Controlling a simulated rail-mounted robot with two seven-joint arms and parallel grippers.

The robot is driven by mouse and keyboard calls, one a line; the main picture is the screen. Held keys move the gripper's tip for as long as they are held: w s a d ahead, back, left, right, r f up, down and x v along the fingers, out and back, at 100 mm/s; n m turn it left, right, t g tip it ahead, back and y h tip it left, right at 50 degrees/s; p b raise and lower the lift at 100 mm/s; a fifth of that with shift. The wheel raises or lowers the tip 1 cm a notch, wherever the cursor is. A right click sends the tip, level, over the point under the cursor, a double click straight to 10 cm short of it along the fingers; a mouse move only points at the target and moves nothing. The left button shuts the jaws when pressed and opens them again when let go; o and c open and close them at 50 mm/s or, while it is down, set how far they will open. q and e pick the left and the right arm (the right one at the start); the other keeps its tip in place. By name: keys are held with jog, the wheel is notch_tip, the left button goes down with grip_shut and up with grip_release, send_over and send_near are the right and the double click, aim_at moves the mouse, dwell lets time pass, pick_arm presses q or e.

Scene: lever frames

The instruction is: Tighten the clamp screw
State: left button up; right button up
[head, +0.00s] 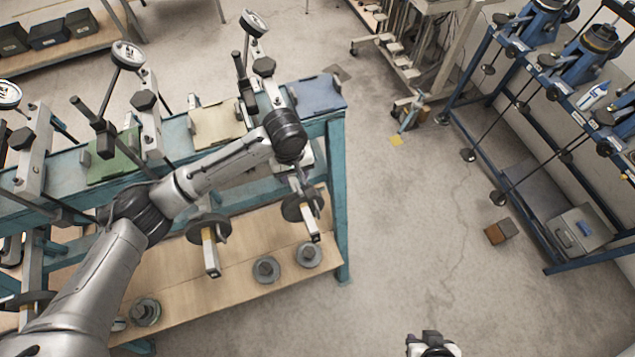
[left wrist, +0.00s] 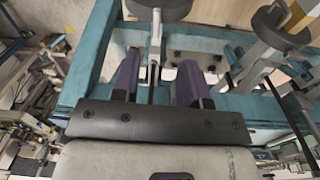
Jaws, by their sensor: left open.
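My left gripper (head: 302,180) reaches to the front of the teal bench, at the rightmost lever frame. In the left wrist view its two dark fingers (left wrist: 158,78) are apart. A slim pale metal part (left wrist: 155,45) shows between them; I cannot tell whether they touch it. A grey disc weight (left wrist: 160,8) is just beyond, and hangs near the gripper in the head view (head: 292,208). I cannot make out the clamp screw for certain; my arm covers part of this frame. My right gripper (head: 432,345) shows only partly at the bottom edge, away from the bench.
Several lever frames with dial gauges (head: 128,55) stand along the bench (head: 338,200). Loose disc weights (head: 266,269) lie on its wooden lower shelf (head: 215,290). A blue rack (head: 490,165) stands at the right, with a brown block (head: 502,231) on the floor.

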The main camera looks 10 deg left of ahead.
aim_at(298, 187)
pick_arm(q)
jog(key=shift+n, duration=0.6)
jog(key=f, duration=0.4)
jog(key=w+f, duration=0.1)
jog(key=f, duration=0.3)
jog(key=w+f+p, duration=0.1)
jog(key=f, duration=0.3)
jog(key=shift+w+a+f, duration=0.2)
jog(key=shift+c, duration=0.2)
grip_shut()
